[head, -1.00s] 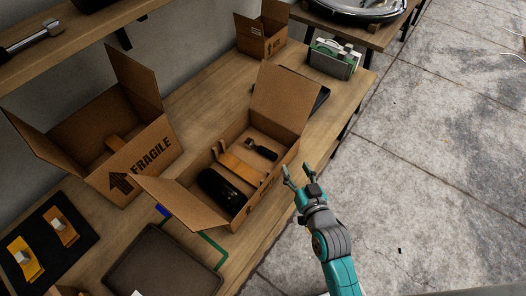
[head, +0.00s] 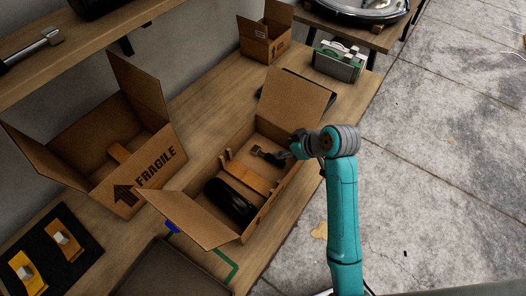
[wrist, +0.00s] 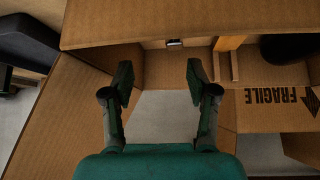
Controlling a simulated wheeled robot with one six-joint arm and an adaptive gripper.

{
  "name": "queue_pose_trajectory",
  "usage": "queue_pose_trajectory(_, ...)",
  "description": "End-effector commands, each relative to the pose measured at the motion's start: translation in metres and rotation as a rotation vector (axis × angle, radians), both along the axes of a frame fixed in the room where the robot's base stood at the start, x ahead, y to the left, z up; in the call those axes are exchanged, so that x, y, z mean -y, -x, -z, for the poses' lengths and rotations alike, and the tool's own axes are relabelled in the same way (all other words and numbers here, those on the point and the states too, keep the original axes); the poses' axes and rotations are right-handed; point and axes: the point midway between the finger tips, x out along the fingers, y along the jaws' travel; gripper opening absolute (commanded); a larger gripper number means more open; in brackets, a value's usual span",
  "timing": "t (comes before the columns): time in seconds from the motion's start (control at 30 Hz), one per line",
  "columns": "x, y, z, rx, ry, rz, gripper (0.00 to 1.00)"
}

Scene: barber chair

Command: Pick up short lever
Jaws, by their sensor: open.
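The short lever (head: 259,150), black with a metal end, lies in the far compartment of the middle cardboard box (head: 222,233). My gripper (head: 290,151) is at the right side of that compartment and partly covers the lever's black part in the head view. In the wrist view my gripper (wrist: 160,78) is open, with nothing between its fingers. A small metal piece (wrist: 174,42), likely the lever's end, shows beyond the fingers; the rest is hidden there.
A wooden divider (head: 250,179) splits the box, with a large black object (head: 229,201) on its near side. Raised flaps (head: 296,103) and box walls surround the compartment. A FRAGILE box (head: 155,176) stands to the left. Open floor lies to the right.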

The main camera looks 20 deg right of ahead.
Motion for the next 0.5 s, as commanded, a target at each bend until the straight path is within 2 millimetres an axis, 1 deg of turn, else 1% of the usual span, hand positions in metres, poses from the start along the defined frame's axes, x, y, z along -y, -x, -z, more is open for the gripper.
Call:
queue_pose_trajectory(0.13, 0.002, 0.012, -0.004, -0.073, 0.028, -0.092, 0.58)
queue_pose_trajectory(0.27, 0.000, 0.015, -0.001, -0.099, 0.036, -0.128, 0.58)
queue_pose_trajectory(0.5, -0.011, 0.001, 0.028, -0.104, 0.036, -0.134, 0.58)
